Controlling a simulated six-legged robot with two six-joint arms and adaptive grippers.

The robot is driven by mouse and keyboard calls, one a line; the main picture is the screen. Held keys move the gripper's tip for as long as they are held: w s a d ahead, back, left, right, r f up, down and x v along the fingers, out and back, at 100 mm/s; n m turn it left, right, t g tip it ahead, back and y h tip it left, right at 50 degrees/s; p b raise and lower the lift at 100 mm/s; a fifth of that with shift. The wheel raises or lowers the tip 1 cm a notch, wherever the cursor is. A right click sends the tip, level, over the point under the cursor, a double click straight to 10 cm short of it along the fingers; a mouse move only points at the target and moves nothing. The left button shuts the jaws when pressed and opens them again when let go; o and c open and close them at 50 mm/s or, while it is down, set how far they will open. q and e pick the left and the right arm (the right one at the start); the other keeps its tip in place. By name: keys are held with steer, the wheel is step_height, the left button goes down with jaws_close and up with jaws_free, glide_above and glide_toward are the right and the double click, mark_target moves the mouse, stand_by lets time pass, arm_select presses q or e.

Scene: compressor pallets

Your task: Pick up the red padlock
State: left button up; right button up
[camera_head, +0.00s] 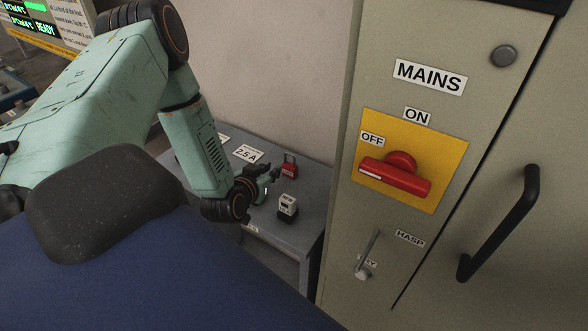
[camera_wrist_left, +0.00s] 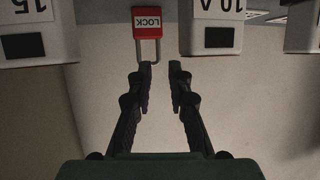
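The red padlock (camera_head: 290,167) stands on the grey bench at the back, just beyond my left gripper (camera_head: 268,178). In the left wrist view the padlock (camera_wrist_left: 147,22) shows its white LOCK label, and its grey shackle points toward my fingers. My left gripper (camera_wrist_left: 160,66) is open with nothing between its fingers. The left-hand fingertip in that view overlaps the end of the shackle; I cannot tell whether they touch. The gap between the fingers lies a little right of the padlock's middle. My right gripper is not in view.
A white and black block (camera_head: 287,207) stands on the grey bench (camera_head: 295,240) near the padlock. In the left wrist view, a block marked 15 (camera_wrist_left: 30,45) and one marked 10 A (camera_wrist_left: 212,35) flank the padlock. The tall cabinet (camera_head: 450,45) with a red MAINS switch (camera_head: 395,178) bounds the right side.

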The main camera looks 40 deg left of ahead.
mark_target(290, 165)
arm_select(q)
steer(key=shift+w+d+f, duration=0.1)
steer(key=shift+w+d, duration=0.15)
steer(key=shift+w, duration=0.4)
steer(key=shift+w+a+f+b, duration=0.1)
steer(key=shift+w+a+b, duration=0.05)
steer(key=shift+a+b, duration=0.2)
steer(key=shift+w+a+f, duration=0.15)
steer(key=shift+w+a, duration=0.05)
steer(key=shift+a, duration=0.1)
steer(key=x, duration=0.3)
steer(key=d+b+x, duration=0.1)
steer(key=x, duration=0.1)
steer(key=shift+w+a+f, duration=0.1)
steer(key=shift+w+a, duration=0.05)
steer(key=shift+w, duration=0.3)
steer(key=shift+s+a, duration=0.3)
steer(key=shift+w+d, duration=0.2)
steer(key=shift+w, duration=0.2)
jaws_close()
steer(key=shift+s+a, duration=0.2)
steer(key=shift+s, duration=0.1)
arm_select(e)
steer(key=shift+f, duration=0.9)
